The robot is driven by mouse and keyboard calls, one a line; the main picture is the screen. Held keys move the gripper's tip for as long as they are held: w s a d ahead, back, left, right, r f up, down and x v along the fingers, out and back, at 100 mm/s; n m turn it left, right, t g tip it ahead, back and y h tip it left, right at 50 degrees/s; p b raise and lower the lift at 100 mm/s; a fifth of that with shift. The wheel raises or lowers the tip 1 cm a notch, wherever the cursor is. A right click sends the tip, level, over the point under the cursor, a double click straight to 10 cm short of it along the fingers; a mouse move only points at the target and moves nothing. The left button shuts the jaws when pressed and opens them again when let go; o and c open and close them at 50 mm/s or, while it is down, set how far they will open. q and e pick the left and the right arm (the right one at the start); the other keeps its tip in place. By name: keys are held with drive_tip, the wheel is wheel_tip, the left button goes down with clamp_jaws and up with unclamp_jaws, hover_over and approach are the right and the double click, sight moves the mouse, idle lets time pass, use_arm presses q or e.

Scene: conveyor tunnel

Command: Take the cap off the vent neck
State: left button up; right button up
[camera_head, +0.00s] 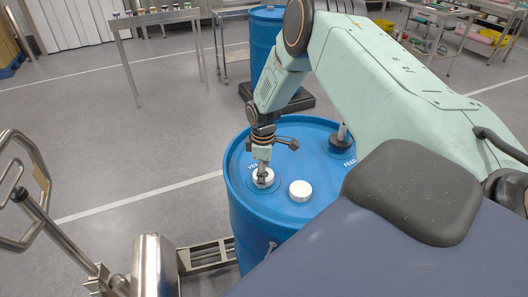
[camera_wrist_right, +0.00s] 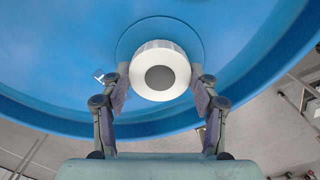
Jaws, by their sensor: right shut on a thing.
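The blue drum (camera_head: 315,220) stands in front of me. A white round cap with a dark grey centre (camera_wrist_right: 160,70) sits over a darker blue disc on the drum top, by the "VENT" lettering. It also shows in the head view (camera_head: 264,180). My right gripper (camera_head: 262,174) points down onto it. In the right wrist view its two fingers (camera_wrist_right: 160,92) press on the cap's left and right sides. The vent neck is hidden under the cap, and I cannot tell whether the cap is raised. My left gripper is not in view.
A second, plain white round piece (camera_head: 300,191) lies on the drum top to the right. A dark fitting with a metal pipe (camera_head: 341,138) stands by the "FEED" lettering. A second blue drum (camera_head: 264,40) is behind. A steel trolley frame (camera_head: 155,265) stands at lower left.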

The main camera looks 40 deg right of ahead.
drive_tip(key=shift+f+n+b, duration=0.1)
drive_tip(key=shift+n+b, duration=0.4)
drive_tip(key=shift+n, duration=0.2)
drive_tip(key=n+b, duration=0.1)
drive_tip(key=n, duration=0.2)
drive_tip(key=shift+b, duration=0.4)
drive_tip(key=shift+n, duration=0.4)
drive_tip(key=shift+n+b, duration=0.5)
drive_tip(key=shift+n, duration=0.1)
drive_tip(key=n+b, duration=0.1)
drive_tip(key=n, duration=0.1)
drive_tip(key=shift+n, duration=0.4)
drive_tip(key=shift+s+n+b, duration=0.1)
drive_tip(key=shift+n+b, duration=0.3)
drive_tip(key=shift+n, duration=0.2)
